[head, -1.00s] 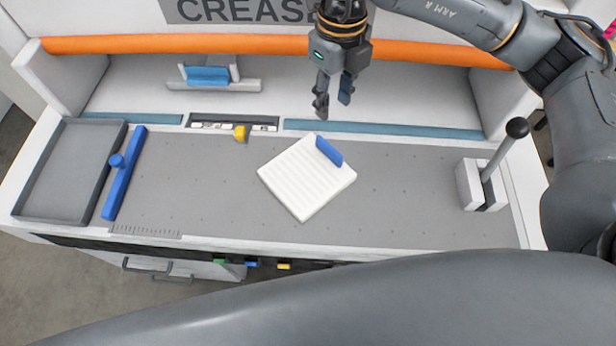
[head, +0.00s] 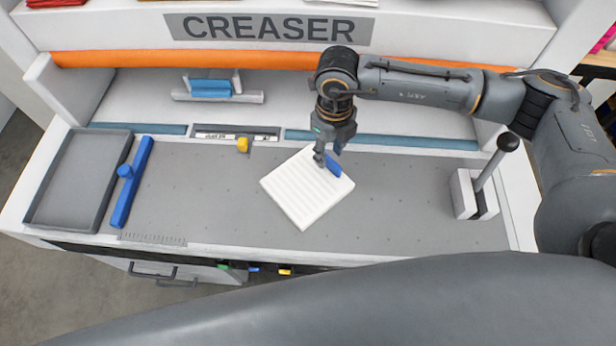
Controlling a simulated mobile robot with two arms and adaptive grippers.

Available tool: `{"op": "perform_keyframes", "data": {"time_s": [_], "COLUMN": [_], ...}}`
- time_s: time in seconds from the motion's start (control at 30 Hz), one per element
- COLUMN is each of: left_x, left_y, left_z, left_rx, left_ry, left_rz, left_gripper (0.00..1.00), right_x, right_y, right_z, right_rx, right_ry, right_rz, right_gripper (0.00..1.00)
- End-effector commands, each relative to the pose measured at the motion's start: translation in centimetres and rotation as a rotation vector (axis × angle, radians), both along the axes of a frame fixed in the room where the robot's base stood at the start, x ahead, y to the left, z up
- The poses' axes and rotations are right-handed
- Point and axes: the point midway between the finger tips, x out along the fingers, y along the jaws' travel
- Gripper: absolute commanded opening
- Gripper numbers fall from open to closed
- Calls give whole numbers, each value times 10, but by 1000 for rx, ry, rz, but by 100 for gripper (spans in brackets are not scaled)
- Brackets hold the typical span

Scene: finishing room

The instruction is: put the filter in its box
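The filter (head: 300,193) is a white, ridged square panel with a blue tab (head: 333,169) on its upper right edge. It lies flat and turned at an angle on the grey bed of the creaser. My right gripper (head: 328,160) points down at the tab, its fingers apart at the upper end of the tab. Whether the fingertips touch the tab I cannot tell. No box for the filter can be made out. My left gripper is out of view.
A shallow grey tray (head: 119,138) and a blue bar with a knob (head: 133,180) lie at the left of the bed. A black-knobbed lever (head: 488,172) stands at the right. An orange roller (head: 200,60) runs along the back. The bed around the filter is clear.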

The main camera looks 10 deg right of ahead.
Motion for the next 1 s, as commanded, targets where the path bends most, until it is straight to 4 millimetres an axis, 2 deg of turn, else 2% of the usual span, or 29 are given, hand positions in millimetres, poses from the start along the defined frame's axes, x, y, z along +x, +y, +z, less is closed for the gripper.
{"op": "perform_keyframes", "data": {"time_s": [0.13,0.37,0.47,0.57,1.0], "left_x": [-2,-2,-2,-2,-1], "left_y": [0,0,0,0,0], "left_z": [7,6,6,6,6], "left_rx": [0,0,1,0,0], "left_ry": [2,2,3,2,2], "left_rz": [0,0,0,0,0], "left_gripper": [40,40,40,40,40], "right_x": [-1,0,0,0,0], "right_y": [0,1,1,1,1], "right_z": [-14,-17,-17,-17,-16], "right_rx": [1,1,1,1,2], "right_ry": [0,0,0,0,-2], "right_rz": [1,2,2,1,1], "right_gripper": [38,38,21,1,0]}}
